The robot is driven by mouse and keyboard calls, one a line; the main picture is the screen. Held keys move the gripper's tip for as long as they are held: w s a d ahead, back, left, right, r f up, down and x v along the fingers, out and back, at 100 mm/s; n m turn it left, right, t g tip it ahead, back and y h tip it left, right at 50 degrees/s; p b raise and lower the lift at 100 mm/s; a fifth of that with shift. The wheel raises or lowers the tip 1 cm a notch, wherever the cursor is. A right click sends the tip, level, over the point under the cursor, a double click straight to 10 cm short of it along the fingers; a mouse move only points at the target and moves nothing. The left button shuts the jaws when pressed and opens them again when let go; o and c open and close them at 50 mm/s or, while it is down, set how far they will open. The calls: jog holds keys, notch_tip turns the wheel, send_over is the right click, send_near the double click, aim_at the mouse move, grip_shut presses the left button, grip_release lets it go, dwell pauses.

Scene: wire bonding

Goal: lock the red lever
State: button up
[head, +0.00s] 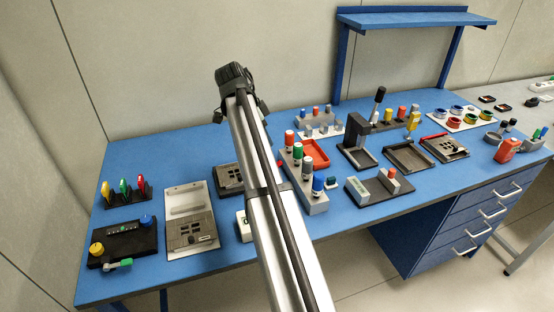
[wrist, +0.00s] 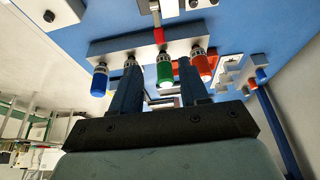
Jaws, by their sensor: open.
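At the left end of the bench in the head view stand yellow, green and red upright handles; the red lever (head: 141,186) is the rightmost of them, close to the wall side. Its exact latch position is too small to tell. In the wrist view my gripper (wrist: 160,60) is open, its two dark fingers apart over a grey bar with coloured cylinders. The green cylinder (wrist: 165,72) shows between the fingers; I cannot tell if anything touches it.
The grey bar (head: 297,170) with coloured cylinders stands beside my arm. A small red piece (wrist: 158,35) shows beyond it in the wrist view. A black box with knobs (head: 123,243) and a grey hinged fixture (head: 190,215) lie at left. Bare blue bench separates them.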

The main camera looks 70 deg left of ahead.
aim_at(279, 162)
jog(key=x, duration=1.1)
jog(key=shift+f, duration=0.15)
jog(key=shift+c, duration=0.3)
grip_shut()
